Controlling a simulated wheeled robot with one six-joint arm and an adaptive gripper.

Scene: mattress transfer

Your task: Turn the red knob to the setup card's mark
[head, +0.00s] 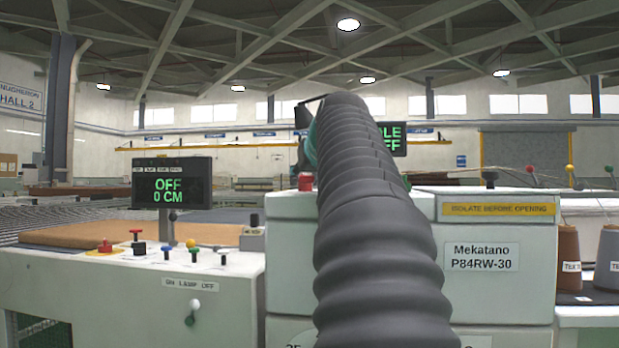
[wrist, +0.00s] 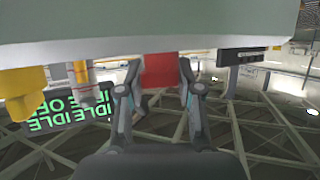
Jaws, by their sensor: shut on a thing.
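In the wrist view, my gripper (wrist: 159,80) has its two fingers on either side of a red block-like knob (wrist: 160,68), shut on it. The knob sits against the edge of a pale machine housing (wrist: 60,30). In the head view, a small red piece (head: 305,182) shows on top of the white cabinet, just left of my arm; it looks like the same knob. My dark ribbed arm covers the middle of the head view and hides most of the gripper. The knob's scale is not visible, and I cannot make out a setup card.
A display (head: 171,184) reads OFF, 0 CM. A control panel with several coloured knobs and a lamp switch (head: 191,312) stands at left. A second display (head: 392,140) is partly hidden behind my arm. Yarn cones (head: 607,258) stand at right. A yellow part (wrist: 22,95) is left of my gripper.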

